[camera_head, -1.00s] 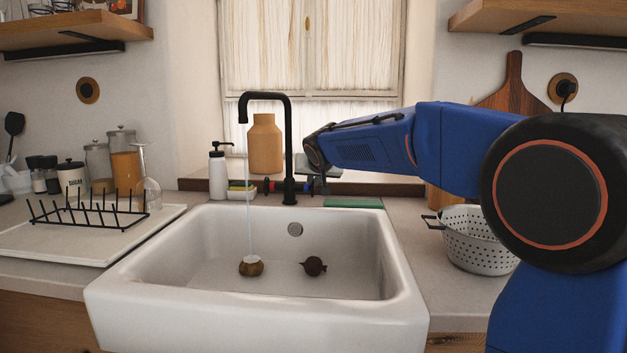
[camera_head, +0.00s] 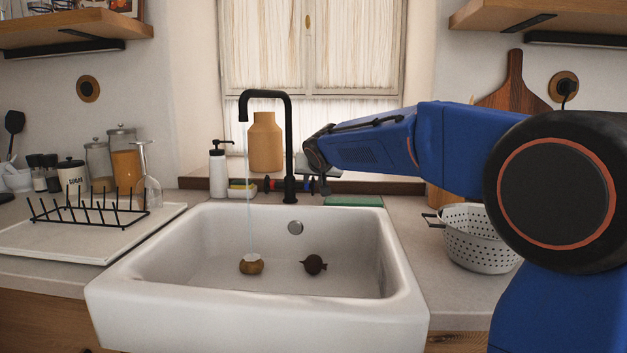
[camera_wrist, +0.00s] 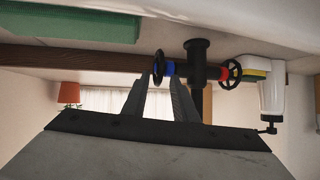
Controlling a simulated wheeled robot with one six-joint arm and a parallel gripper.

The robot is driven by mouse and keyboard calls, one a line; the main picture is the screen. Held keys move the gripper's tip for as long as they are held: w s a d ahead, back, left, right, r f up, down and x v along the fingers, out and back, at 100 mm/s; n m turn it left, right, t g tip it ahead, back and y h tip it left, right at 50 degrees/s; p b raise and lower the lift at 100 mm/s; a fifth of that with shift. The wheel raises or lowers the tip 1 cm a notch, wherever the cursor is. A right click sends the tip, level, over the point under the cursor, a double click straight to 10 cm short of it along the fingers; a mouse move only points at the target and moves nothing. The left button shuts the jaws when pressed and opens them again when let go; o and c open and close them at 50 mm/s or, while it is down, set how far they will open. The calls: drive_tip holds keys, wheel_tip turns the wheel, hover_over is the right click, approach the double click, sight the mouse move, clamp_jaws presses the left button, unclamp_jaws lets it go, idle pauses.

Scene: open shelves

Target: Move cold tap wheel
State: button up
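The cold tap wheel (camera_wrist: 159,67) is a small dark spoked wheel beside a blue collar, on one end of the tap's horizontal pipe. In the wrist view, which is upside down, it stands just beyond my gripper's fingertips (camera_wrist: 161,80). The two fingers are apart, one on each side of the wheel's line; I cannot tell whether they touch it. The black tap (camera_head: 289,150) stands behind the sink, with a thin stream of water falling from its spout. In the head view my gripper (camera_head: 318,186) is small and partly hidden beside the tap's right side.
The red-marked wheel (camera_wrist: 232,75) is on the pipe's other end. The white sink (camera_head: 115,305) holds two small brown objects. A soap bottle (camera_head: 217,170) and yellow sponge stand left of the tap; a green block (camera_head: 353,201) lies to the right. A colander (camera_head: 478,240) stands right of the sink.

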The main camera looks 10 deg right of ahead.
drive_tip(key=v, duration=1.7)
drive_tip(key=shift+s, duration=0.15)
drive_tip(key=shift+r, duration=0.15)
